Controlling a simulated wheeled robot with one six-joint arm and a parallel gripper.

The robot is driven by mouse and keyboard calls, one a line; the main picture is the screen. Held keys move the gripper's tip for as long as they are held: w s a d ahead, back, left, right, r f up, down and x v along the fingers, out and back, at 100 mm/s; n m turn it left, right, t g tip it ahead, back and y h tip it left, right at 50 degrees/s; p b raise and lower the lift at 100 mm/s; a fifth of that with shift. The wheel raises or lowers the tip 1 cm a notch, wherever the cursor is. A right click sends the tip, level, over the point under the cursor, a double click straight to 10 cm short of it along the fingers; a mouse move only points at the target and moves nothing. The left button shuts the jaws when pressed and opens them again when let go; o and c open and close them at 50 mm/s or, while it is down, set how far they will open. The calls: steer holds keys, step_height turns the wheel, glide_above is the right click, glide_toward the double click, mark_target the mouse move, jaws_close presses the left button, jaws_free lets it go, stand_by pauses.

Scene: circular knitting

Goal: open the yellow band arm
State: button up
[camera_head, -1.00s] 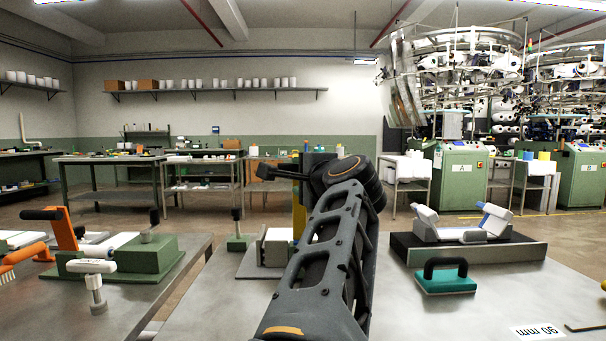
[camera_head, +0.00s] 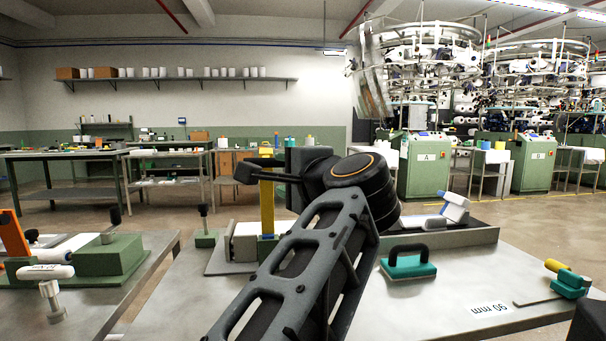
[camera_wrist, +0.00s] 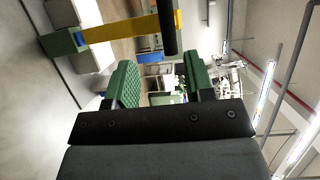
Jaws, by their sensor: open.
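The yellow band arm (camera_head: 267,205) stands upright on its small fixture at the middle of the bench, partly hidden by my arm. In the wrist view the yellow band arm (camera_wrist: 130,29) crosses the top left, with a black handle (camera_wrist: 167,28) across its end. My gripper (camera_wrist: 165,82) is open, its green ridged pads apart with nothing between them. The handle shows above the gap, beyond the fingertips and apart from them. In the head view my wrist hides the fingers, and a dark bar crosses the yellow arm; I cannot tell whether it is the handle.
A teal block with a black handle (camera_head: 408,262) sits right of my arm, before a dark tray (camera_head: 470,238). A light block (camera_head: 246,243) stands beside the yellow arm's base. A green fixture (camera_head: 112,257) is on the left bench.

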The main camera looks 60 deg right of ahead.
steer(key=shift+p+v, duration=0.35)
steer(key=shift+v, duration=2.3)
steer(key=shift+w, duration=0.1)
steer(key=w+a+f+n+g+y+p, duration=0.2)
steer(key=w+f+n+g+y+p, duration=0.3)
steer(key=p, duration=0.6)
steer(key=w+a+n+g+y+p, duration=0.1)
steer(key=w+a+n+y+p, duration=0.2)
steer(key=w+p, duration=0.55)
steer(key=w+a+n+g+y+p, duration=0.1)
steer(key=a+n+g+p, duration=0.4)
steer(key=a+n+p, duration=1)
steer(key=a+n, duration=0.1)
steer(key=a, duration=0.3)
steer(key=shift+a+f+n, duration=0.2)
steer(key=shift+a+n, duration=0.2)
